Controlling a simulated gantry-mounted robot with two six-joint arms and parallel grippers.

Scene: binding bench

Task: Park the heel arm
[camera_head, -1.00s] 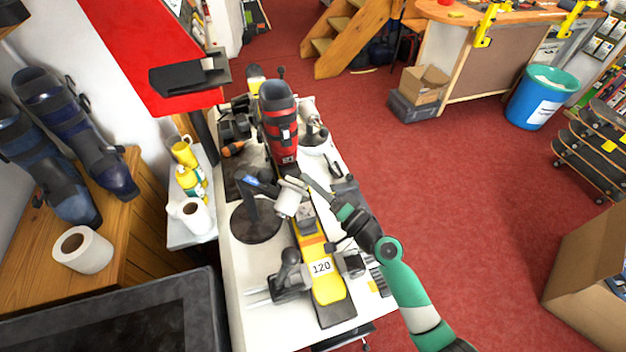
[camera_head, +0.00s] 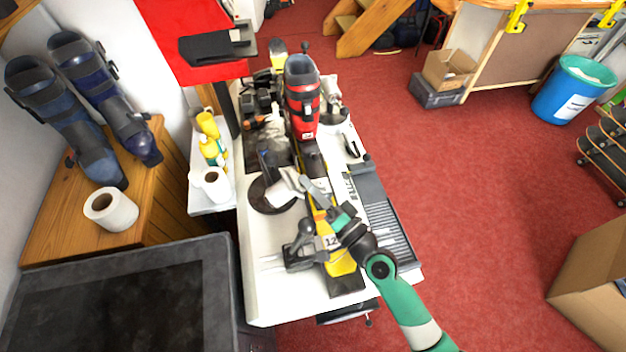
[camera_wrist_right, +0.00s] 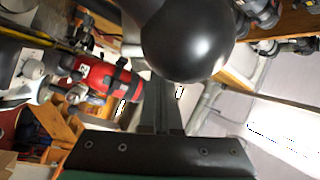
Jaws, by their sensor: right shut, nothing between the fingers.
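I cannot tell for sure which part is the heel arm. A yellow ski with a number plate (camera_head: 331,241) lies along the bench, with a red and black ski boot (camera_head: 302,97) upright towards its far end. The boot also shows sideways in the right wrist view (camera_wrist_right: 105,77). A dark clamp with a rounded knob (camera_head: 304,228) stands beside the ski's near end. In the right wrist view a large glossy black ball (camera_wrist_right: 188,40) looms near the fingers; contact is unclear. My left gripper is out of view.
A dark round base (camera_head: 262,197) with a pale grey cylinder above it is left of the ski. A grey ribbed tray (camera_head: 383,215) lies along the bench's right edge. Red floor is open to the right.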

